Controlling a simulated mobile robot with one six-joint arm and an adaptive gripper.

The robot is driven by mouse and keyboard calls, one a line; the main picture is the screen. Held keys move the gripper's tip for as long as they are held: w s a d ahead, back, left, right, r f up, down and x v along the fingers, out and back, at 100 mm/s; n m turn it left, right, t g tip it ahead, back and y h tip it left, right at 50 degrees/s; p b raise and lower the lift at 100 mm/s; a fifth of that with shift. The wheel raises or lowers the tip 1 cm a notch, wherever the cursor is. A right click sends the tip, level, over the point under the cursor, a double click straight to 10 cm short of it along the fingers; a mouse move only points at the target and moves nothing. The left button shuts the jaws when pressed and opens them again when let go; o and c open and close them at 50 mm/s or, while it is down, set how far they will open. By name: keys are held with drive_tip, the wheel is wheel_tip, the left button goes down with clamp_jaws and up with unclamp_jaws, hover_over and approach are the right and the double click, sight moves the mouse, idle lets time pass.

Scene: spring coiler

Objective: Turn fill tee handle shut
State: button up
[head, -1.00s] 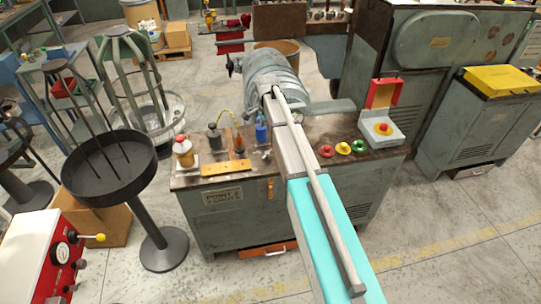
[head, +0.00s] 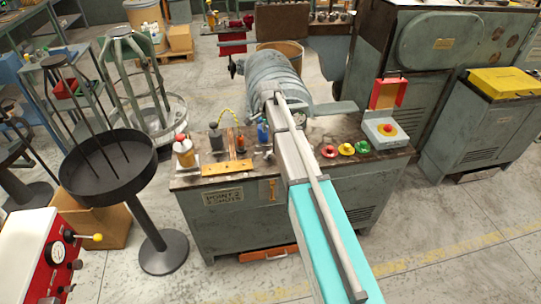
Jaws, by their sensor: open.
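My gripper is not visible in the head view. I cannot pick out the fill tee handle for certain. A red and white control box (head: 48,252) stands at the lower left, with a dial, a yellow ball-ended lever (head: 97,237) and small dark knobs on its front. A small grey metal fitting (head: 264,154) sits on the bench top beside a blue bottle (head: 262,131); its exact shape is too small to tell.
A black round tray on a stand (head: 105,180) is at left. Floor at lower right is clear.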

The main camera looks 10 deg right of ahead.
sight(270, 152)
drive_tip(key=shift+f+b, duration=5)
drive_tip(key=shift+f, duration=0.3)
drive_tip(key=shift+c, duration=0.2)
clamp_jaws()
drive_tip(key=shift+d, duration=0.1)
